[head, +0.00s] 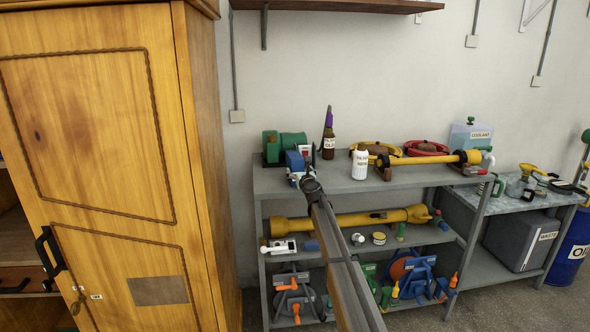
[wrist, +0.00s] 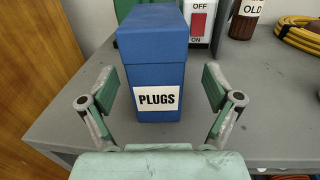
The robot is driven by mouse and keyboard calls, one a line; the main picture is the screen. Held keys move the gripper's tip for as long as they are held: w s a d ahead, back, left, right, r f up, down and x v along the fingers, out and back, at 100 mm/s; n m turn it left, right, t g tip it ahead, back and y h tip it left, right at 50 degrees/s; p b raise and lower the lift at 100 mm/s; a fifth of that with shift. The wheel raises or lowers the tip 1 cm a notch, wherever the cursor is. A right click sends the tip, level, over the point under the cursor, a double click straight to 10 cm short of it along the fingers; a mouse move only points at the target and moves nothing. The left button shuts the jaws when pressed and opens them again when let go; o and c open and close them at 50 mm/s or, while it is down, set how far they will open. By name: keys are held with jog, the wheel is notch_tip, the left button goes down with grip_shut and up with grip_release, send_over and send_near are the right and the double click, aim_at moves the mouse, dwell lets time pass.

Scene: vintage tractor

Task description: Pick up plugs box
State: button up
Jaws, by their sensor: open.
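The plugs box (wrist: 152,65) is a blue upright box with a white "PLUGS" label, standing on the grey shelf top in the wrist view. In the head view the blue box (head: 295,161) stands near the left end of the shelf's top, partly hidden by my arm. My gripper (wrist: 160,90) is open, with one green-padded finger on each side in front of the box. Gaps show between the fingers and the box, and nothing is held. In the head view my gripper (head: 305,172) is small, and its fingers are hard to make out.
Behind the box are a green machine (head: 285,147) and a switch box (wrist: 199,22). A brown bottle (head: 328,146), a white bottle (head: 360,162) and a yellow shaft (head: 430,159) stand or lie to the right. A wooden cabinet (head: 110,120) is at left.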

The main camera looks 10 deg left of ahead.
jog(key=shift+p+x, duration=0.45)
jog(key=shift+x, duration=2.75)
jog(key=shift+s+a+r, duration=0.1)
jog(key=shift+a, duration=0.1)
jog(key=shift+c, duration=0.3)
jog(key=c, duration=1.2)
